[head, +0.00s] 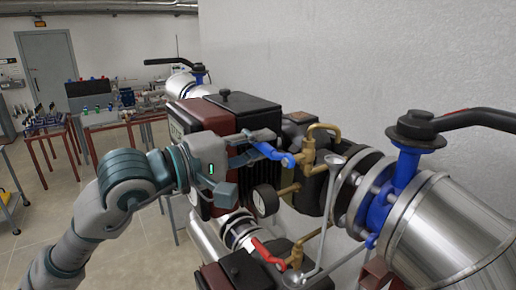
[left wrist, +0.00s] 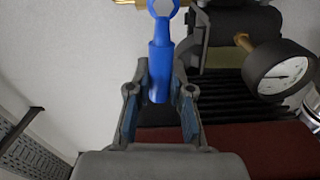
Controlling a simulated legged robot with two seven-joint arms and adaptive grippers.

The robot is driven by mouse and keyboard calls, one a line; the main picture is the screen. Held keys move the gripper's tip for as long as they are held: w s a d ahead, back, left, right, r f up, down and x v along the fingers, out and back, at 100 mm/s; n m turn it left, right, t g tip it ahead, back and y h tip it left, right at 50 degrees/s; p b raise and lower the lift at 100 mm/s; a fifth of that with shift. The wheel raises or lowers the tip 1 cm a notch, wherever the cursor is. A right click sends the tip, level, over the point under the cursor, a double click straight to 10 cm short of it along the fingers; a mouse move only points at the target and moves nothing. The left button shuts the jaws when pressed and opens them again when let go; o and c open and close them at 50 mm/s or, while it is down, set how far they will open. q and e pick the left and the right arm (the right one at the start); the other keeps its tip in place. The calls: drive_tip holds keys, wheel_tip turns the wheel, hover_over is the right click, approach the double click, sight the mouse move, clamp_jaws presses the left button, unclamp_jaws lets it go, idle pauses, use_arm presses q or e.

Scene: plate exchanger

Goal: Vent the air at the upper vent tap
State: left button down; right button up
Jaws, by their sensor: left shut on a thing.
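The upper vent tap has a blue lever handle (head: 276,154) on a brass body (head: 308,157), at the middle of the head view. My left gripper (head: 256,146) is shut on the blue handle, its fingers on either side of the lever's free end. In the left wrist view the blue handle (left wrist: 159,62) runs up from between the fingertips (left wrist: 160,92) to the tap's pivot at the top edge. Part of the handle is hidden by the fingers in the head view. My right gripper is not in view.
A round pressure gauge (head: 265,201) sits just below the tap, also in the left wrist view (left wrist: 284,72). A lower red-handled tap (head: 268,252) is beneath it. A steel pipe (head: 448,235) with a blue valve (head: 400,185) and black lever (head: 480,119) stands right. The wall is behind.

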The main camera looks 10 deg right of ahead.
use_arm(q)
drive_tip(key=shift+w+d+f+n+b, duration=0.1)
drive_tip(key=shift+f+n+b, duration=0.2)
drive_tip(key=shift+f+n, duration=0.25)
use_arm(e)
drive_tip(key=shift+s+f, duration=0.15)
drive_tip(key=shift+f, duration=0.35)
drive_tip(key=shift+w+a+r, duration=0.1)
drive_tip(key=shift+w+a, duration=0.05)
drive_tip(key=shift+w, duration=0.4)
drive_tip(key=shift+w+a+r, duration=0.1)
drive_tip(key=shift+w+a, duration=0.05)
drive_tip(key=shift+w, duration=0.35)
use_arm(q)
drive_tip(key=c, duration=1.1)
unclamp_jaws()
drive_tip(key=shift+o, duration=0.4)
drive_tip(key=shift+w+d, duration=0.2)
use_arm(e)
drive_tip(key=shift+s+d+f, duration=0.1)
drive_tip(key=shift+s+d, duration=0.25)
